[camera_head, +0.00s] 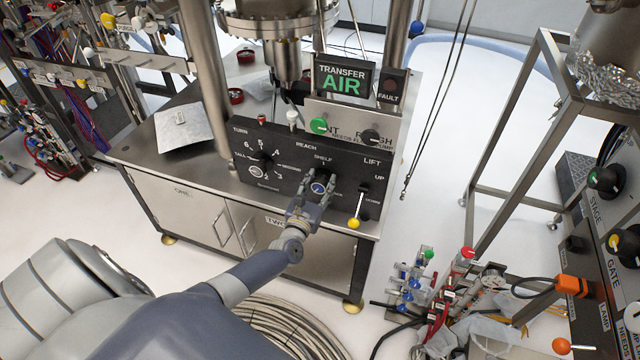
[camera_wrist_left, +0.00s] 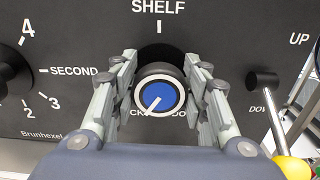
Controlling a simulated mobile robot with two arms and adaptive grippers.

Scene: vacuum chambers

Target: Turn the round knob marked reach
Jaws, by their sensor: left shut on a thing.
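The round knob (camera_wrist_left: 158,97) has a blue cap with a white ring and a white pointer line. The line runs toward the lower left in the left wrist view. The knob (camera_head: 318,188) also shows in the head view on the black panel, below the words REACH and SHELF. My left gripper (camera_head: 310,194) is shut on this knob, with one finger at each side in the left wrist view (camera_wrist_left: 160,95). Lettering under the knob is partly hidden by the fingers. My right gripper is not in view.
A numbered TURN dial (camera_head: 262,160) sits left of the knob. A LIFT lever with a yellow ball (camera_head: 355,223) is close on the right. Green (camera_head: 319,125) and black (camera_head: 370,137) knobs sit above. The steel cabinet (camera_head: 190,205) is below; coiled hose (camera_head: 290,330) lies on the floor.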

